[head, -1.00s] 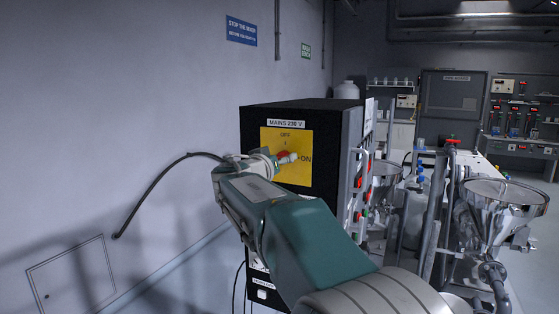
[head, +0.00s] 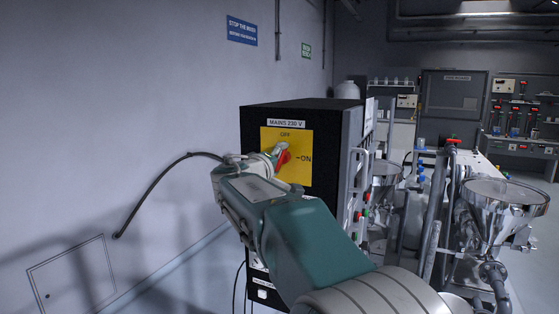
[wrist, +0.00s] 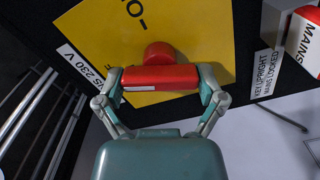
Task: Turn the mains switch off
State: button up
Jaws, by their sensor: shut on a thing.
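The mains switch is a red rotary handle (head: 284,160) on a yellow plate (head: 299,174) marked OFF at the top and ON at the right. The plate is on a black cabinet front under a MAINS 230 V label. My gripper (head: 275,157) reaches it from the left. In the wrist view my gripper (wrist: 161,82) is shut on the red handle (wrist: 160,73), one finger at each end. A round red hub shows beyond the bar. In the head view the upper finger is just below OFF; the fingers hide part of the handle, so its exact angle is unclear.
The black cabinet (head: 300,111) has a grey pull handle and coloured buttons on its right side. A steel hopper (head: 504,205) and pipes stand at the right. A dark cable (head: 150,189) runs along the wall at the left. A KEY UPRIGHT = MAINS LOCKED label (wrist: 266,75) is beside the plate.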

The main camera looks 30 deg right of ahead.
jog(key=shift+w+a+f+n, duration=0.1)
jog(key=shift+n, duration=0.95)
jog(key=shift+a+f+n, duration=0.1)
jog(key=shift+n, duration=0.95)
jog(key=shift+f, duration=0.1)
jog(key=o, duration=0.8)
jog(key=shift+w, duration=0.1)
jog(key=shift+s+a, duration=0.3)
jog(key=shift+a, duration=0.1)
jog(key=v, duration=1.1)
jog(key=shift+s, duration=0.1)
